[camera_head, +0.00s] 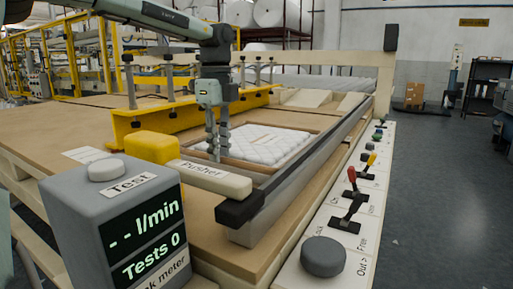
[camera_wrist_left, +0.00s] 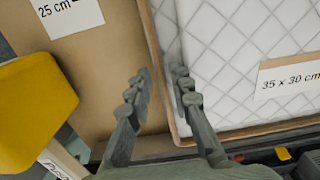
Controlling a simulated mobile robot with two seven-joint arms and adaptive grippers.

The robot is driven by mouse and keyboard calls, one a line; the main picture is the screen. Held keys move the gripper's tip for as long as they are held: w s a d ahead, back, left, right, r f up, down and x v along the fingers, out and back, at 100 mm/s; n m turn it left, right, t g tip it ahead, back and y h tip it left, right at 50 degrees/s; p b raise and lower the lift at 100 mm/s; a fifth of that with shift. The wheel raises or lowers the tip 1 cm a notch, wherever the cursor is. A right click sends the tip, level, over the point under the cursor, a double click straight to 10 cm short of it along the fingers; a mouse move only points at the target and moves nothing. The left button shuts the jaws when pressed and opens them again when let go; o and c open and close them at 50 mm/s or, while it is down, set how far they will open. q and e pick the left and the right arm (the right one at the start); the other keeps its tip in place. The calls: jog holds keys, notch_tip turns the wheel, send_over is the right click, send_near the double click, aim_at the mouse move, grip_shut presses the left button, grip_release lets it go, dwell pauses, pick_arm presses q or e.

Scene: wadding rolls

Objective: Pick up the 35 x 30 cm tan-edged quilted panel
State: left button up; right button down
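The white quilted panel (camera_head: 272,146) with a tan edge lies flat on the wooden table. In the left wrist view the panel (camera_wrist_left: 232,65) fills the right side and carries a "35 x 30 cm" label (camera_wrist_left: 290,77). My left gripper (camera_head: 217,152) points down at the panel's left edge. In the left wrist view its fingers (camera_wrist_left: 160,75) are apart, one on each side of the tan edge as seen from above. I cannot tell whether they touch it. Part of the panel is hidden behind the fingers. My right gripper is not in view.
A cream "Pusher" bar (camera_head: 209,178) with a yellow block (camera_head: 153,147) stands in front of the panel. A grey rail (camera_head: 305,152) runs along its right side. A leak meter (camera_head: 118,225) stands at front left. Levers line a white control strip (camera_head: 345,205).

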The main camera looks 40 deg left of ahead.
pick_arm(q)
jog(key=shift+f, duration=0.35)
grip_shut()
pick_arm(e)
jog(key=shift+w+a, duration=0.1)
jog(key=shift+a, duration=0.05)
pick_arm(q)
jog(key=shift+r, duration=0.2)
